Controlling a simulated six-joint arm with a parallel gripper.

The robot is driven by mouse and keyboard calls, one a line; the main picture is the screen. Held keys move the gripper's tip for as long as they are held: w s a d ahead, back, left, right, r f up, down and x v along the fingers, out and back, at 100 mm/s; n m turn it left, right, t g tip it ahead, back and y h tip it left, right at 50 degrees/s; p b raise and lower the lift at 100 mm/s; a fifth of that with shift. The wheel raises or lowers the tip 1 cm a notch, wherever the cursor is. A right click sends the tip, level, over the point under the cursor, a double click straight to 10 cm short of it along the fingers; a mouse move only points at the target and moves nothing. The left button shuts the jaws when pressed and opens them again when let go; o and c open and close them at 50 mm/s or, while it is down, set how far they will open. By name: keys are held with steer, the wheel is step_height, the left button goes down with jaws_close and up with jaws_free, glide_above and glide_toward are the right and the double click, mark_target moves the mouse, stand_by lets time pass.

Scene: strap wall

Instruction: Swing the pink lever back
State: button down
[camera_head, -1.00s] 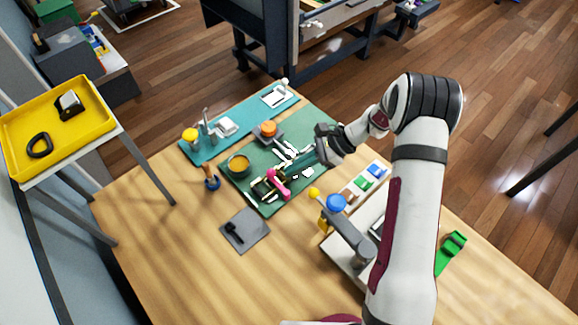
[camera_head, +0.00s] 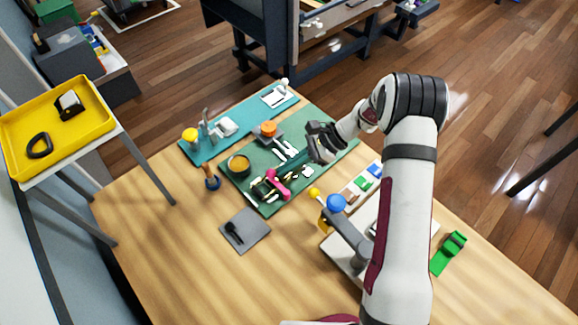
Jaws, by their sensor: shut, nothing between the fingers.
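The pink lever (camera_head: 277,184) stands on a small dark fixture at the front left part of the dark green mat (camera_head: 266,207). It leans, with a knob at its upper left end. My gripper (camera_head: 300,170) reaches down and left from the wrist, above the mat and to the upper right of the lever. Its narrow fingers look shut with nothing in them, and they blend with the green mat. The fingertips seem apart from the lever, though their height is hard to tell.
An orange-topped grey block (camera_head: 268,129) and a dark bowl of orange stuff (camera_head: 239,164) stand left of my gripper. A yellow-knobbed and blue-knobbed device (camera_head: 337,203) stands at right. A grey square pad (camera_head: 245,231) lies in front. The table's front left is clear.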

mark_target(271, 174)
steer(key=shift+a, duration=0.1)
steer(key=n+g, duration=0.1)
steer(key=a+n+g+h, duration=0.1)
steer(key=n, duration=0.1)
steer(key=n+g, duration=0.1)
steer(key=shift+s+a+h, duration=0.15)
steer(key=shift+a+h, duration=0.15)
steer(key=shift+a, duration=0.1)
steer(key=n+g+h, duration=0.1)
steer(key=n, duration=0.1)
steer(key=s+a+n+g+h, duration=0.1)
steer(key=n, duration=0.1)
steer(key=a+n+g+h, duration=0.1)
steer(key=n+h, duration=0.1)
steer(key=shift+s, duration=0.2)
steer(key=shift+s+a+g, duration=0.2)
steer(key=shift+s+g, duration=0.1)
steer(key=shift+s, duration=0.2)
steer(key=shift+s+a+n+h, duration=0.2)
steer(key=shift+s+n+h, duration=0.3)
steer(key=shift+n, duration=0.3)
steer(key=shift+s, duration=0.55)
